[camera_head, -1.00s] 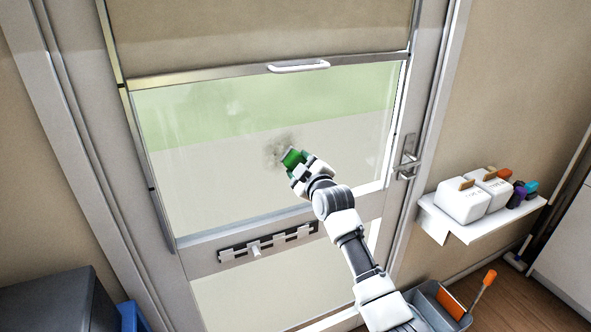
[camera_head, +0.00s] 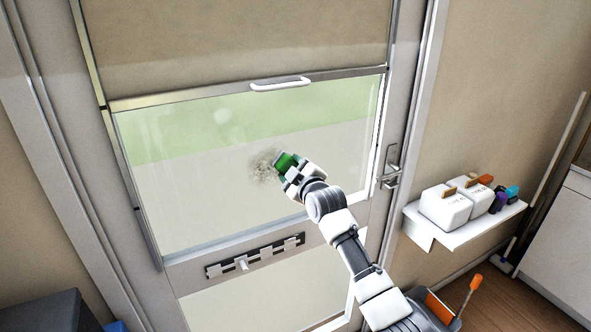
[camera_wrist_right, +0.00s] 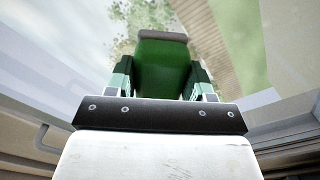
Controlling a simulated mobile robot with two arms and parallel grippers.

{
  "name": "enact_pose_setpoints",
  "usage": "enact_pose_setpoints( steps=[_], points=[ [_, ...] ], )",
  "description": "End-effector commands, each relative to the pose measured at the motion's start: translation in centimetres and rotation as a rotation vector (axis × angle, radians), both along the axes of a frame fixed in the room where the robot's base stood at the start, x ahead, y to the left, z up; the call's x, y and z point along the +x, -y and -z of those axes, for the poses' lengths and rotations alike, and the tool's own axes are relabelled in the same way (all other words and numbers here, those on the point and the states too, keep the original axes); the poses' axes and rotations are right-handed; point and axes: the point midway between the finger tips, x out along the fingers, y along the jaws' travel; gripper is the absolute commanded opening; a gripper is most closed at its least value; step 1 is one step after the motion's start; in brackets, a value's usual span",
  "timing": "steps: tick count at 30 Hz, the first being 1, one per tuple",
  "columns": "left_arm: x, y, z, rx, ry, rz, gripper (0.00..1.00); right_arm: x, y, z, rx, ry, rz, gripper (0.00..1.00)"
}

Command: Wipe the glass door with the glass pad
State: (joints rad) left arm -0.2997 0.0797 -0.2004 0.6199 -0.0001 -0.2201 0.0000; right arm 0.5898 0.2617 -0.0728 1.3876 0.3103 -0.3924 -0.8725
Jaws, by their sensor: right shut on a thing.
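The glass door (camera_head: 190,205) stands in front of me, with a clear pane below a beige blind. A grey-brown smudge (camera_head: 264,167) shows on the pane, just left of my right gripper. My right gripper (camera_head: 289,167) is shut on the green glass pad (camera_head: 284,161), which is at the glass. In the right wrist view the pad (camera_wrist_right: 162,68) sits between the two fingers, with a dark edge at its far end. I cannot tell whether that edge touches the glass. My left gripper is not in view.
A white handle (camera_head: 281,84) crosses the bar under the blind. A wall shelf (camera_head: 470,225) holds white containers. A grey caddy (camera_head: 432,308) is at lower right.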

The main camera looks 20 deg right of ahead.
Motion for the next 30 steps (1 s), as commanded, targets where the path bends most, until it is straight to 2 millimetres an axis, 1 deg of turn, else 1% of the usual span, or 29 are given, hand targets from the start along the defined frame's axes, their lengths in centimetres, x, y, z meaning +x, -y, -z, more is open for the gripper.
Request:
enact_pose_setpoints(
  steps=[1, 7, 15, 24, 30],
  points=[
    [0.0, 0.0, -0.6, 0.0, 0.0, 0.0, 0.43, 0.0, -0.7, -0.3, 0.004, 0.0, -0.004, 0.34],
    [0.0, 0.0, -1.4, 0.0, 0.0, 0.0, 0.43, -0.2, -2.5, -0.2, 0.004, 0.0, -0.005, 0.34],
    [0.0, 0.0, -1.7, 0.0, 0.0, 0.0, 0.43, -0.3, -3.4, 0.0, 0.002, 0.0, -0.004, 0.34],
    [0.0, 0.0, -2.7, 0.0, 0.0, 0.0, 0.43, -0.5, -6.0, -0.1, 0.003, 0.0, -0.004, 0.34],
    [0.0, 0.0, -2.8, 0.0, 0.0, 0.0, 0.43, -0.6, -6.7, 0.0, 0.002, 0.0, -0.003, 0.34]
  ],
)
